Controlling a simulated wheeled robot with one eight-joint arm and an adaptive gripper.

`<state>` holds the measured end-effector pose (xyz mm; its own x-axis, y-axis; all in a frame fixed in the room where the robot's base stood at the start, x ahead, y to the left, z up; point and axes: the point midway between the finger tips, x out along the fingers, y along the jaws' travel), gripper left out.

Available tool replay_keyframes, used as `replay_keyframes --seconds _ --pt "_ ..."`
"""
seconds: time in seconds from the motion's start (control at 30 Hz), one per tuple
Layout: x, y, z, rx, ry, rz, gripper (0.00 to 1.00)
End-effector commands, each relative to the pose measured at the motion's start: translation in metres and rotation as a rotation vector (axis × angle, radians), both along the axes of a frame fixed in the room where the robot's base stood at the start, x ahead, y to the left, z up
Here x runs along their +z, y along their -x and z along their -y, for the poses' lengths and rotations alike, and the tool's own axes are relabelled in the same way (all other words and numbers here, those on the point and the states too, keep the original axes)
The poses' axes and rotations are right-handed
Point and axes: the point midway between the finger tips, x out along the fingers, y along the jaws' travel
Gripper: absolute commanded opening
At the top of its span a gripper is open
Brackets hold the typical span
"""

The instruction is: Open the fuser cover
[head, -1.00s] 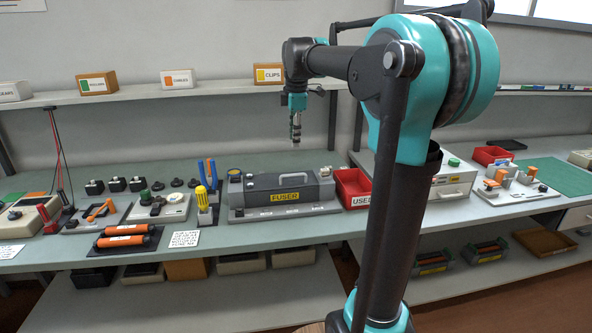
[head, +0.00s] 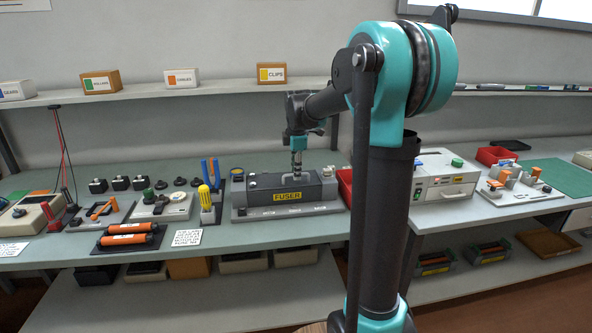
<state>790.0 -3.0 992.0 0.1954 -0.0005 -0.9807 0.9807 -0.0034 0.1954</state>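The fuser (head: 244,200) is a dark grey box with a yellow FUSER label, on a light grey base on the bench. Its cover looks closed, with a light handle (head: 285,182) on top. My gripper (head: 297,174) points straight down with its tips at or just above the handle. The gripper is small and dark in this view, so I cannot tell whether its fingers are apart, or whether they touch the handle.
A yellow-handled screwdriver (head: 204,195) and blue pliers stand in a holder left of the fuser. A red bin (head: 345,184) is close on its right, partly behind my arm. Orange rollers (head: 128,239) lie at the front left. A shelf with labelled boxes (head: 271,75) runs behind.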

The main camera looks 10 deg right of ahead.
Motion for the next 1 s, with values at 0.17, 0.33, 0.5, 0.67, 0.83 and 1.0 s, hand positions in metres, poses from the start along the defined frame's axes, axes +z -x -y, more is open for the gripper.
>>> replay_keyframes --seconds 0.17,0.33,0.5,0.67,0.83,1.0 --pt "0.0001 0.0 0.0 0.0 0.0 0.0 0.28" --pt "0.0003 0.0002 0.0 0.0 0.0 0.0 0.07" --pt "0.0003 0.0002 0.0 0.0 0.0 0.0 0.0" --pt "0.0004 0.0002 0.0 0.0 0.0 0.0 0.0" --pt "0.0006 -0.0001 0.0 0.0 0.0 -0.002 0.0" --pt "0.0033 -0.0023 0.0 0.0 0.0 -0.03 0.0"
